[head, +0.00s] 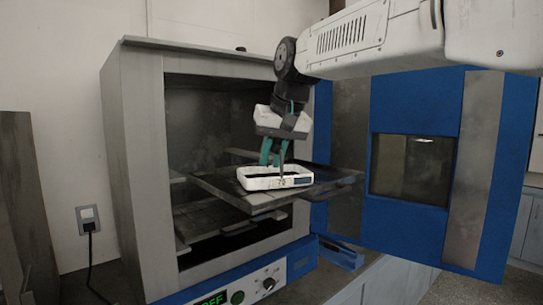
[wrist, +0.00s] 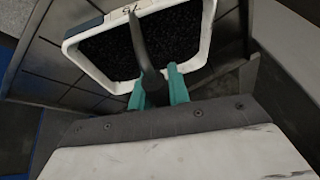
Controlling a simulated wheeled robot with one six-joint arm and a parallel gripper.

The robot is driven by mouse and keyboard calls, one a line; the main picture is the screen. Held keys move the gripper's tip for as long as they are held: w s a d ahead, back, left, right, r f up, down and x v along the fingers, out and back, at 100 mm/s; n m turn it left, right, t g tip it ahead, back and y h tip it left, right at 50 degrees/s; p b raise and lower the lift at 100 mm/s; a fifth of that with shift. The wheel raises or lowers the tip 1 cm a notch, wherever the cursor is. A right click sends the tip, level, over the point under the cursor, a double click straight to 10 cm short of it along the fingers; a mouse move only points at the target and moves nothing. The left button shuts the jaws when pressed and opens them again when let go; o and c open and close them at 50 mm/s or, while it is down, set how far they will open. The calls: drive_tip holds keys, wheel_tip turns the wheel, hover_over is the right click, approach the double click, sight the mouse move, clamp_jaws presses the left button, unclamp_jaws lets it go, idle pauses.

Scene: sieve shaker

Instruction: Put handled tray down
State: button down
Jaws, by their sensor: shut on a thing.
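The handled tray is a white, rounded rectangular tray (head: 258,183) with dark granular contents, over or on a pulled-out dark shelf (head: 325,184) of the oven-like cabinet. In the wrist view the tray (wrist: 75,48) fills the top, with a dark upright handle (wrist: 140,42) and writing on its far rim. My gripper (head: 273,160) comes down from above, its teal fingers shut on the handle. In the wrist view the gripper (wrist: 158,88) has a finger on each side of the handle. I cannot tell whether the tray's underside touches the shelf.
The grey cabinet (head: 142,160) is open, with its blue windowed door (head: 385,110) swung out to the right. Its inner side wall and top edge lie close to my arm. More racks show below the shelf.

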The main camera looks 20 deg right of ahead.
drive_tip(key=shift+f, duration=0.15)
drive_tip(key=c, duration=1.3)
unclamp_jaws()
drive_tip(key=shift+s+r, duration=0.1)
drive_tip(key=shift+r, duration=0.35)
drive_tip(key=v, duration=1.1)
drive_tip(key=shift+s+r, duration=0.15)
drive_tip(key=shift+r, duration=0.05)
